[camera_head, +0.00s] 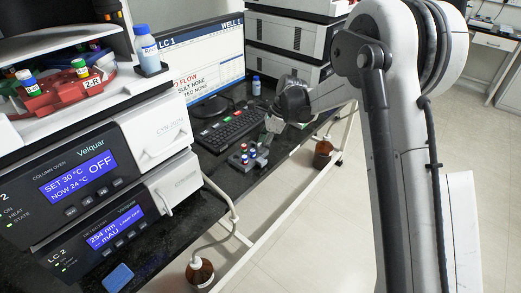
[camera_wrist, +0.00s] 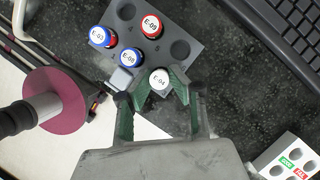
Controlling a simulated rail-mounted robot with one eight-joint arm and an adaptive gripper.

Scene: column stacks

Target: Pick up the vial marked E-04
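The vial marked E-04 (camera_wrist: 160,78) has a white cap and stands at the near corner of a grey rack (camera_wrist: 190,22) in the wrist view. My gripper (camera_wrist: 156,88) has its green fingers apart, one on each side of the E-04 cap. Gaps seem to show beside the cap; contact lower down is hidden. In the head view my gripper (camera_head: 273,124) is over the dark bench beside the keyboard, close to the small rack (camera_head: 256,163).
Blue-capped vials E-03 (camera_wrist: 100,36) and E-08 (camera_wrist: 130,58) and red-capped E-09 (camera_wrist: 152,25) stand in the same rack. The keyboard (camera_wrist: 290,35) lies to the right. A white block with holes (camera_wrist: 285,158) is at the lower right.

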